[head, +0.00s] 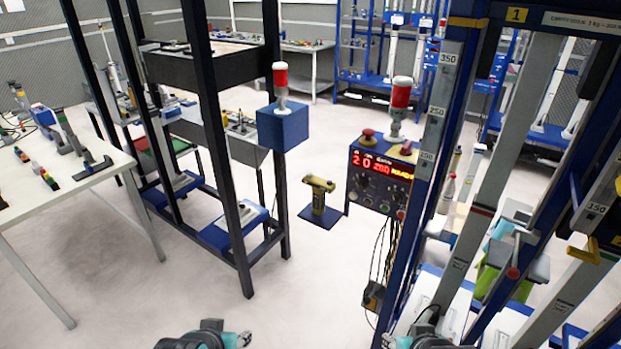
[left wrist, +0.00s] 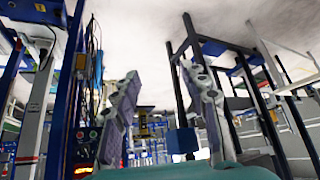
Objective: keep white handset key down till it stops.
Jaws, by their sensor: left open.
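A small dark handset (head: 373,297) with an orange-brown part hangs on black cables below the control box (head: 384,178), beside the blue press column. No white key on it can be made out; it is too small. My left gripper (head: 243,339) shows only at the bottom edge of the head view, to the left of and below the handset, apart from it. In the left wrist view, its two grey fingers (left wrist: 161,85) are spread with nothing between them. My right gripper (head: 390,341) is partly visible at the bottom edge, below the handset; its jaws are unclear.
The control box has a red display, knobs and a red-topped lamp (head: 399,97). A black frame (head: 226,170) stands to the left, and a blue test frame (head: 430,165) to the right. A white table (head: 75,178) is at far left. Pale floor (head: 300,285) lies open between.

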